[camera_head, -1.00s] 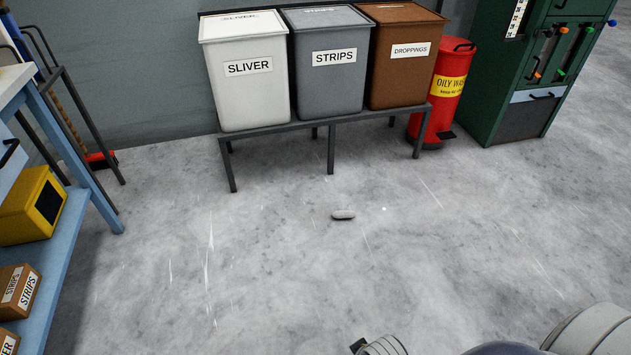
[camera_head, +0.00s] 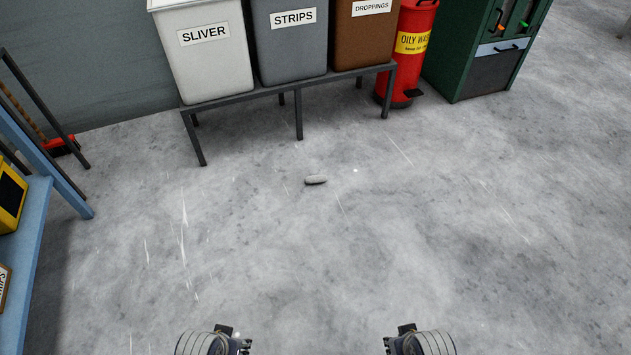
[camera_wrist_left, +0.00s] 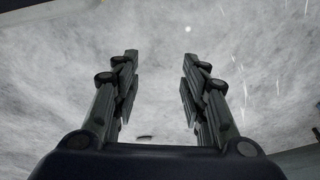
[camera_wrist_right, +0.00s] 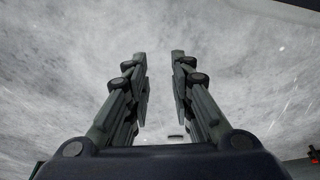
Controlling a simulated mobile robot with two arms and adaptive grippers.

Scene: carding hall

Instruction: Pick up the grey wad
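My left gripper (camera_wrist_left: 160,55) is open and empty. My right gripper (camera_wrist_right: 160,55) is open and empty, its fingers somewhat closer together. In the head view both grippers show only at the bottom edge, well apart from the wad.
A low metal stand (camera_head: 299,120) holds the SLIVER bin (camera_head: 208,65), STRIPS bin (camera_head: 292,50) and DROPPINGS bin (camera_head: 364,40). A red oily-waste can (camera_head: 410,60) and green cabinet (camera_head: 480,55) stand right of it. A blue bench (camera_head: 30,240) is at left. Floor around the wad is clear.

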